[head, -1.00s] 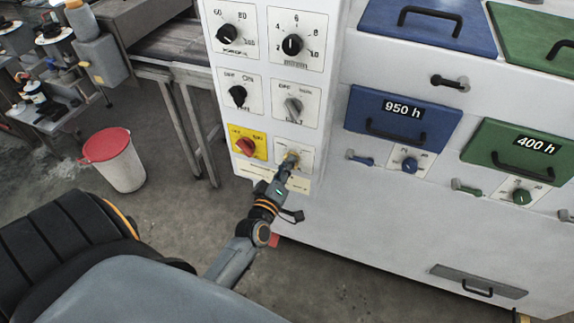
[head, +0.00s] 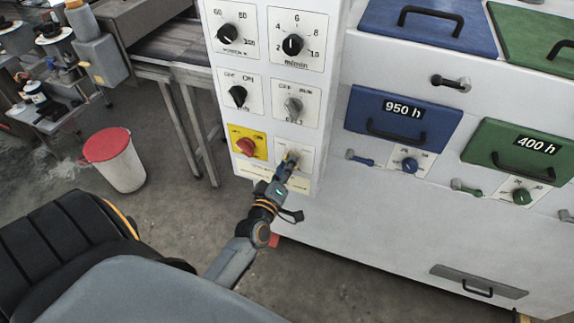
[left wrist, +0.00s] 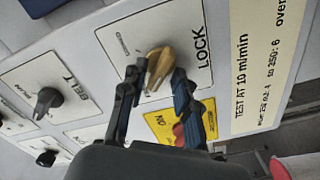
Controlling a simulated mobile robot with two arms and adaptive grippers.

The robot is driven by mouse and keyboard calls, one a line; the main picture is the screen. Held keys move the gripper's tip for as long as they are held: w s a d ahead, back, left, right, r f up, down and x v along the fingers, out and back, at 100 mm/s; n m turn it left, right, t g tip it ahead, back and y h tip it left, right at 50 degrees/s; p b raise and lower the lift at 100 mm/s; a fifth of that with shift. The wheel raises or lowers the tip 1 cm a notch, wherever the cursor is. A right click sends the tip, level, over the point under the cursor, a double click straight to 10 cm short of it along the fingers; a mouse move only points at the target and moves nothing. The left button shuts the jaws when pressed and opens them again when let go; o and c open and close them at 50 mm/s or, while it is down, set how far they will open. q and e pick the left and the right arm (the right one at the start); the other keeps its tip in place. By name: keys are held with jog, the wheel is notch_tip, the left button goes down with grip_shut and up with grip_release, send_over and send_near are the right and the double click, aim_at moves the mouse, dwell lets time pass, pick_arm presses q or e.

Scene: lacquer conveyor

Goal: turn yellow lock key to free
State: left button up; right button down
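The yellow lock key (left wrist: 160,66) is a tan-yellow knob on a white plate marked LOCK in the left wrist view. It sits slanted in the picture. My left gripper (left wrist: 159,82) is at the plate, one finger on each side of the key. The fingers are partly apart, with small gaps to the key; contact at the tips is hard to judge. In the head view my left gripper (head: 286,170) reaches the lowest right plate of the panel and hides most of the key (head: 291,156). My right gripper is not in view.
A red knob on a yellow plate (head: 262,147) is close on the left. Blue and green drawers are to the right. A red-lidded bin (head: 120,168) stands on the floor.

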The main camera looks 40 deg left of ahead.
pick_arm(q)
jog(key=v, duration=1.2)
jog(key=shift+f, duration=0.15)
dwell(0.3)
